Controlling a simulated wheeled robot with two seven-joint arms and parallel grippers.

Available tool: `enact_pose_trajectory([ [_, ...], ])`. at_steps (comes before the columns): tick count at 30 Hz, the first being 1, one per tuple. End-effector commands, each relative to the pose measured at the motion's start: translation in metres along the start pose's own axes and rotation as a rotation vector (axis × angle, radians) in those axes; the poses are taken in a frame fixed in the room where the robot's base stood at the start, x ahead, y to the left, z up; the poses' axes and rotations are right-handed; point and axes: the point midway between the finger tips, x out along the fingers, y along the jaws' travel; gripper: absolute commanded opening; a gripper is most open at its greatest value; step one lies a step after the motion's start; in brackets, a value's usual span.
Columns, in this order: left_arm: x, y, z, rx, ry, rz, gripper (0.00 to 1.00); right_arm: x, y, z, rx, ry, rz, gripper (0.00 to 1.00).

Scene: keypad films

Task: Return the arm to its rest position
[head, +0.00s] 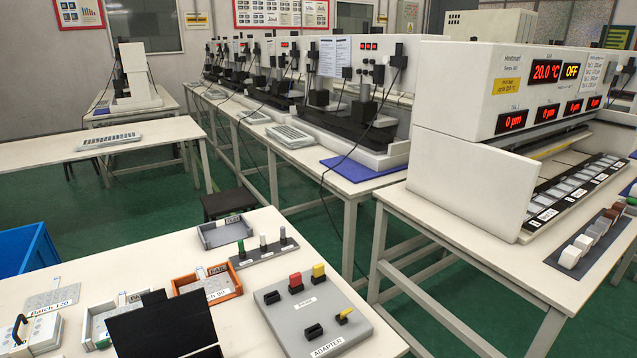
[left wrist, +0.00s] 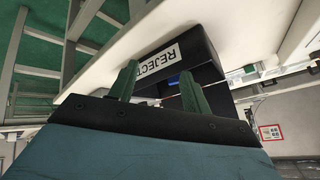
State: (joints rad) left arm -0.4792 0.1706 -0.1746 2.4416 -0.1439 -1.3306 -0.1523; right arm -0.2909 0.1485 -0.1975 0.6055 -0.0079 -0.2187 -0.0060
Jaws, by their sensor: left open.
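My left gripper (left wrist: 158,72) shows in the left wrist view, with two green fingers standing apart and nothing seen between them. A black box with a white REJECT label (left wrist: 178,57) lies just beyond the fingertips; I cannot tell whether they touch it. Neither gripper is recognisable in the head view. My right gripper is not in view.
In the head view the near table holds a grey adapter panel (head: 345,335), an orange tray (head: 235,292), a grey tray (head: 205,238) and a batch tray (head: 88,325). A blue bin (head: 38,250) stands left. A white machine (head: 455,165) stands right.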

Motion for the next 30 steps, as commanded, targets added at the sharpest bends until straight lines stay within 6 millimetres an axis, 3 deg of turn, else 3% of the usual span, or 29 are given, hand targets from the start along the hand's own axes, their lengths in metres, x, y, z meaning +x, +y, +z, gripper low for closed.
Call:
enact_pose_trajectory([
  [3, -0.01, 0.022, 0.042, -0.14, -0.163, 0.099, 0.48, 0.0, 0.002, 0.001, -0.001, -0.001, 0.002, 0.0],
  [7, -0.021, 0.041, 0.076, -0.256, -0.316, 0.178, 0.48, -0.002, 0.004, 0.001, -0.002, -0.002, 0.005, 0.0],
  [14, 0.019, 0.05, 0.085, -0.239, -0.329, 0.179, 0.48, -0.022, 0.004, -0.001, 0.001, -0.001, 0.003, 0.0],
  [19, 0.05, 0.061, 0.103, -0.232, -0.351, 0.186, 0.48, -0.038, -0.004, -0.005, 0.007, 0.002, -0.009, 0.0],
  [26, 0.09, 0.082, 0.147, -0.222, -0.387, 0.196, 0.48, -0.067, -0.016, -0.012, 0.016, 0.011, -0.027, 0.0],
  [30, 0.105, 0.096, 0.185, -0.215, -0.413, 0.203, 0.48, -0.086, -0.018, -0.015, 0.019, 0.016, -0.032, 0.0],
])
